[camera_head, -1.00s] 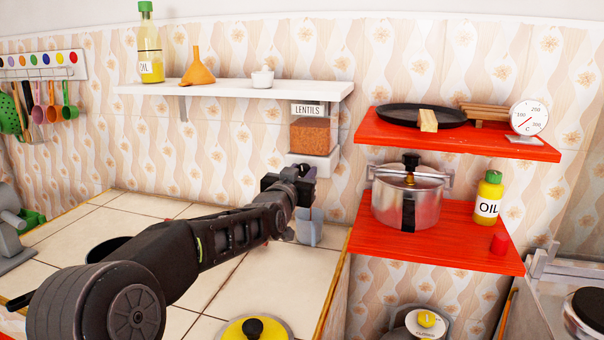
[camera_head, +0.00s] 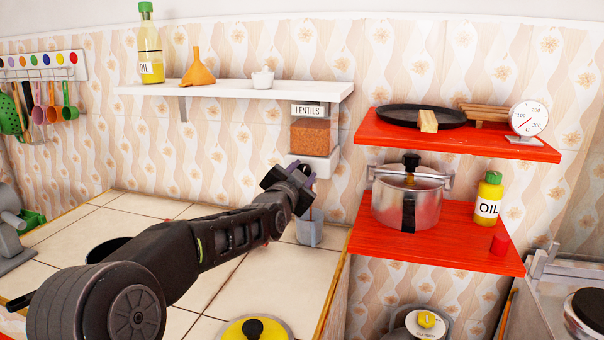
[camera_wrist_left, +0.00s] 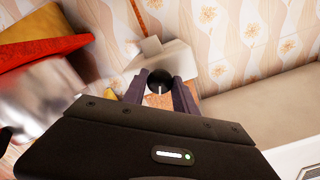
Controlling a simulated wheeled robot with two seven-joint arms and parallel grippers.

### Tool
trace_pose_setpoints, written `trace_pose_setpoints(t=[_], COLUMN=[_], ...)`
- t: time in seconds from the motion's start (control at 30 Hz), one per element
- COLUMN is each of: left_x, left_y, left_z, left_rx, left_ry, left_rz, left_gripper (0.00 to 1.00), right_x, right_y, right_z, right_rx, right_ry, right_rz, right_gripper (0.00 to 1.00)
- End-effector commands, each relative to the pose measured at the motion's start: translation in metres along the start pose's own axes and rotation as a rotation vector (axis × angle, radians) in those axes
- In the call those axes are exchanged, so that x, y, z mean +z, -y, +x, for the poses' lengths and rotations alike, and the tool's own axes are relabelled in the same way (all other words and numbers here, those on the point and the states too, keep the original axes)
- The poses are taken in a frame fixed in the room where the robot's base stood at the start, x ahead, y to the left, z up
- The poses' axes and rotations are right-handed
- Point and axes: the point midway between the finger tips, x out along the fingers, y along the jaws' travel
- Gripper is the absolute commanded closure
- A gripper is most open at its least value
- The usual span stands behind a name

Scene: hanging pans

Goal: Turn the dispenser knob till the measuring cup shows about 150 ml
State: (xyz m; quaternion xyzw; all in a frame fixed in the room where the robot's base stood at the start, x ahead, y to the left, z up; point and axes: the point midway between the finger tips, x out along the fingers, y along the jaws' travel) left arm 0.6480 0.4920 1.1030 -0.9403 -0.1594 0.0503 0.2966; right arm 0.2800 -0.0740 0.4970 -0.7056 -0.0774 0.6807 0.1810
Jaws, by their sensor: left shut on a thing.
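The lentil dispenser (camera_head: 314,137), labelled LENTILS, hangs under the white shelf and holds orange lentils above a white base (camera_head: 325,166). Its round black knob (camera_wrist_left: 160,80) shows in the left wrist view between my fingers. My left gripper (camera_head: 301,172) is shut on the knob; it also shows in the left wrist view (camera_wrist_left: 160,92), rolled relative to the dispenser. A thin orange-brown stream (camera_wrist_left: 138,15) runs from the outlet. The clear bluish measuring cup (camera_head: 308,234) stands on the tiled counter below. Its markings and level are too small to read. My right gripper is out of view.
The white shelf (camera_head: 228,90) above carries an oil bottle, a funnel and a small white pot. Red shelves (camera_head: 435,240) with a pressure cooker (camera_head: 408,198) and another oil bottle stand close on the right. A yellow lid (camera_head: 238,330) lies on the counter's front.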

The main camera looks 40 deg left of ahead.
Motion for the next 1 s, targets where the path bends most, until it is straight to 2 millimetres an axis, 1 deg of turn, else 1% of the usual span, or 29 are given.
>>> trace_pose_setpoints(t=[0.23, 0.6, 0.63, 0.87, 1.0], left_x=[0.0, 0.0001, 0.0001, 0.0001, 0.0001], left_y=[-0.0004, -0.0006, -0.0006, -0.0004, -0.0003], left_z=[0.0, 0.0, 0.0, 0.0, 0.0], left_rx=[0.001, 0.001, 0.001, 0.001, 0.0], left_ry=[0.0, 0.0, 0.0, 0.0, 0.0], left_rz=[0.065, 0.069, 0.069, 0.068, 0.068], left_gripper=[1.0, 1.0, 0.64, 0.45, 0.45], right_x=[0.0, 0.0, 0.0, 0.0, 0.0], right_y=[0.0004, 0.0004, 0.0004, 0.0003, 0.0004], right_z=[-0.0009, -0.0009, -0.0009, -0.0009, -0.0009], right_rx=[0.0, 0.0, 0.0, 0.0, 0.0], right_ry=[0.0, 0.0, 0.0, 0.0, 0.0], right_rz=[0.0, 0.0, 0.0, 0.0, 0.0], right_gripper=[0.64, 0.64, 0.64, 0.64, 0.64])
